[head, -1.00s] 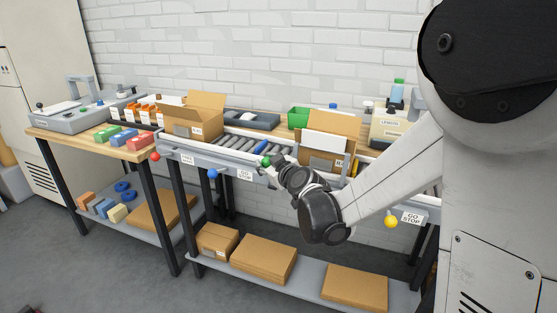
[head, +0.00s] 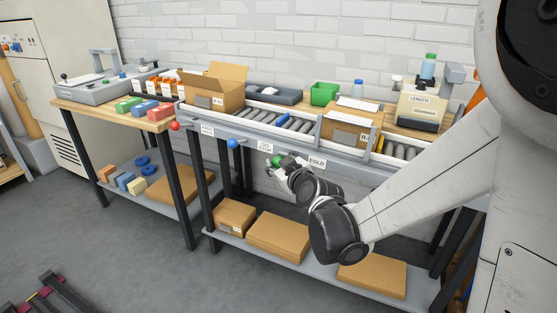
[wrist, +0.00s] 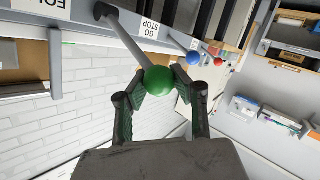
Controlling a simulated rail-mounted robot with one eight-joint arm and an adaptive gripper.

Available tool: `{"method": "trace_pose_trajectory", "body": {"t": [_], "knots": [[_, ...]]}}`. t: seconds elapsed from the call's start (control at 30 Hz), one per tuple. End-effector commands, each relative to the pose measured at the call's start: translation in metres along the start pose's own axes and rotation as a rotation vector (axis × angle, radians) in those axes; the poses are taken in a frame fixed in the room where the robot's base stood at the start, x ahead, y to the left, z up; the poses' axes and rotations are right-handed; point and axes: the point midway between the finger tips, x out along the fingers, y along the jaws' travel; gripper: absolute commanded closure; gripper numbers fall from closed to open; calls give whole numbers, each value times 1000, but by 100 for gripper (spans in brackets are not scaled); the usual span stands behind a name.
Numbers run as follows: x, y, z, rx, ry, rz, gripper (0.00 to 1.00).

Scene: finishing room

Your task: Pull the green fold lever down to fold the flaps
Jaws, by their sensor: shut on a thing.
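The green ball knob of the fold lever (wrist: 160,81) sits between the fingers of my gripper (wrist: 159,92) in the wrist view. The fingers are shut on it from both sides. The lever's grey rod runs from the knob up to the conveyor's front rail. In the head view my gripper (head: 280,164) holds the green knob (head: 277,161) just below that rail, left of the FOLD label (head: 317,162). The right-hand cardboard box (head: 346,132) on the conveyor has its top flaps lying low, with a white patch on top.
A blue knob (head: 233,143) and a red knob (head: 175,126) stick out of the rail to the left. An open box (head: 212,97) stands upstream. Flat cardboard lies on the lower shelf (head: 213,234).

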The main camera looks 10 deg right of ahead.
Motion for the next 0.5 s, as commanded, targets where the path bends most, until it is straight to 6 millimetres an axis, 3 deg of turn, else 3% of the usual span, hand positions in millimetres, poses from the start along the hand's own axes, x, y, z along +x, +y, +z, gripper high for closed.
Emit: {"method": "trace_pose_trajectory", "body": {"t": [0.5], "knots": [[-4,-6,8,0,-7,-9,100]]}}
